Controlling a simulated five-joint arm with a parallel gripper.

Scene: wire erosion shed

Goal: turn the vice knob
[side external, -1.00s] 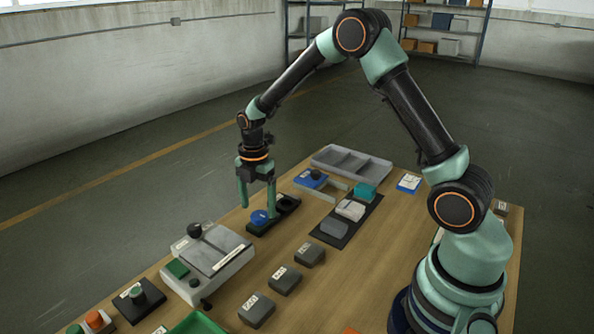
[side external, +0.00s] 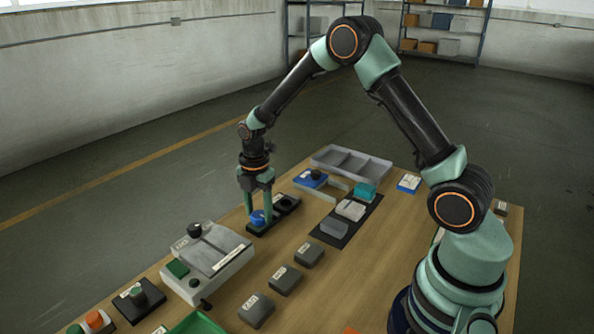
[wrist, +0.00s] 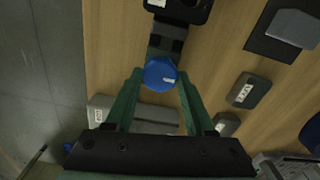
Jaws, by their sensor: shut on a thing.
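The blue knob (side external: 258,217) stands on a small black base (side external: 262,231) near the far left edge of the bench. My gripper (side external: 257,213) points down over it with its green fingers at the knob's sides. In the wrist view the blue knob (wrist: 160,72), with a small white mark on top, sits between the two fingertips of my gripper (wrist: 161,76). The gripper is shut on the knob. The undersides of the fingertips and part of the base are hidden.
A grey machine block (side external: 217,262) with a black knob (side external: 194,230) stands on the near side. Several dark grey blocks (side external: 284,280) stand to the right. Bare wood lies between the base and these blocks.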

